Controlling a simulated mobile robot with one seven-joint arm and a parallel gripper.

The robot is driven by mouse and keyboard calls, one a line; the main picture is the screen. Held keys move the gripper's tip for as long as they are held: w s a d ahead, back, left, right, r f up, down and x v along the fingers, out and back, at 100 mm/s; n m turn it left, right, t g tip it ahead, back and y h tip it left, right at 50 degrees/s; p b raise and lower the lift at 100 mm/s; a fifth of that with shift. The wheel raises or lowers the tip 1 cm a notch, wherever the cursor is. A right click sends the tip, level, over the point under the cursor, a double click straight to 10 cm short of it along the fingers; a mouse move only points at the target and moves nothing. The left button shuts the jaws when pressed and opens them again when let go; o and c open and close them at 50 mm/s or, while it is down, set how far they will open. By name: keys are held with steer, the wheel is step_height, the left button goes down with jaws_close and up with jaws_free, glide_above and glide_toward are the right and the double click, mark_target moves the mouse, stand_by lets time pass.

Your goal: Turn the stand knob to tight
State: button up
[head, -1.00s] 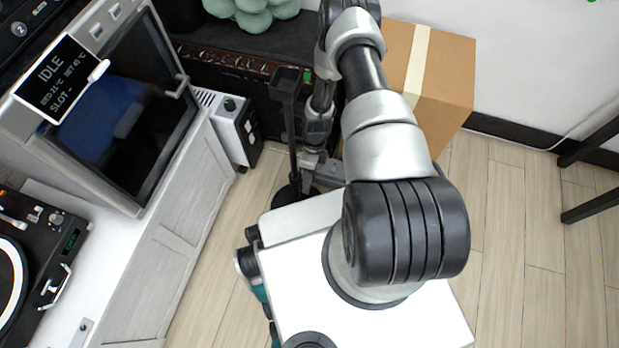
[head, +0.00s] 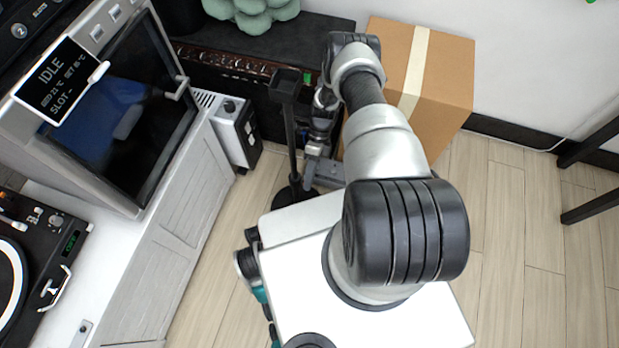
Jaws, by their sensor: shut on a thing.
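The black stand (head: 290,135) is an upright pole with a flat top and a round dark base (head: 283,197) on the floor, left of my arm. My gripper (head: 308,180) points down at the lower part of the pole, close against its right side. The jaws are small and partly covered by my own wrist. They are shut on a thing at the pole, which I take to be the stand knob. The knob itself is hidden behind the gripper, so its turn angle cannot be seen.
A cardboard box (head: 445,80) stands right behind my arm. A dark cabinet (head: 225,65) is behind the stand. A white box-shaped device (head: 235,130) and a counter (head: 165,255) are at left. Wooden floor (head: 520,230) is free at right.

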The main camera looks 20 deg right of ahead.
steer(key=shift+d+g, duration=0.1)
steer(key=shift+g, duration=0.2)
steer(key=o, duration=1)
steer(key=shift+o, duration=0.2)
steer(key=v, duration=1.2)
steer(key=shift+d+p, duration=0.2)
steer(key=shift+p, duration=0.2)
steer(key=shift+f, duration=0.1)
